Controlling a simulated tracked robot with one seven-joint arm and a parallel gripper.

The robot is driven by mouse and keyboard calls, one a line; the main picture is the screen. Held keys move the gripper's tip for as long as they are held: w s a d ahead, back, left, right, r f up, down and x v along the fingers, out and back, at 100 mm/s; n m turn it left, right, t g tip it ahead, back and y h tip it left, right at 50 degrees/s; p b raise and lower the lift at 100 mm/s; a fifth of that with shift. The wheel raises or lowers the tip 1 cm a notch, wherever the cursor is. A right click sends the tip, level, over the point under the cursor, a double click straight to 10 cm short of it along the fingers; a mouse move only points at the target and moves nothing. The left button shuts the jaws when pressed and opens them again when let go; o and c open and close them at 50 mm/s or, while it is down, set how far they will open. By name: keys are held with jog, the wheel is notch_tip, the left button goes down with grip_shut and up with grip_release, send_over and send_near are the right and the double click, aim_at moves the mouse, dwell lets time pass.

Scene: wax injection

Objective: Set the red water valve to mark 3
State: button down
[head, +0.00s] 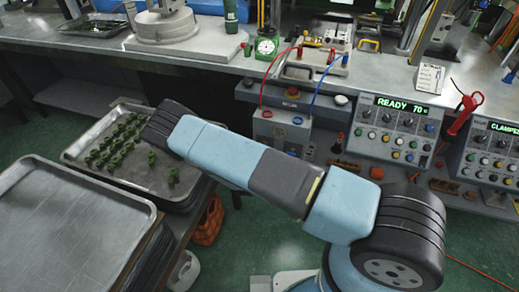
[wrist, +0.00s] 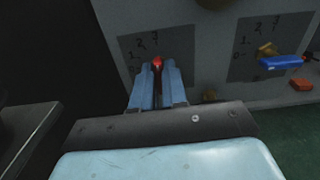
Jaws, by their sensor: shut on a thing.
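In the wrist view my gripper (wrist: 158,78) has its two blue fingers closed around the red valve handle (wrist: 157,62). Only the handle's red tip and a dark strip show between the fingers. The head view shows neither my gripper nor the red valve.
A blue valve handle (wrist: 281,62) sits on a similar marked plate to the right, with a small red piece (wrist: 301,85) beside it. In the head view, a metal tray (head: 75,160) holds several green pieces, and an empty tray (head: 70,225) stands in front. Control boxes (head: 395,130) are at right.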

jog(key=shift+a+m, duration=0.25)
jog(key=shift+m, duration=0.05)
jog(key=c, duration=1.2)
grip_release()
jog(key=shift+d, duration=0.1)
jog(key=v, duration=1.3)
jog(key=shift+s, duration=0.35)
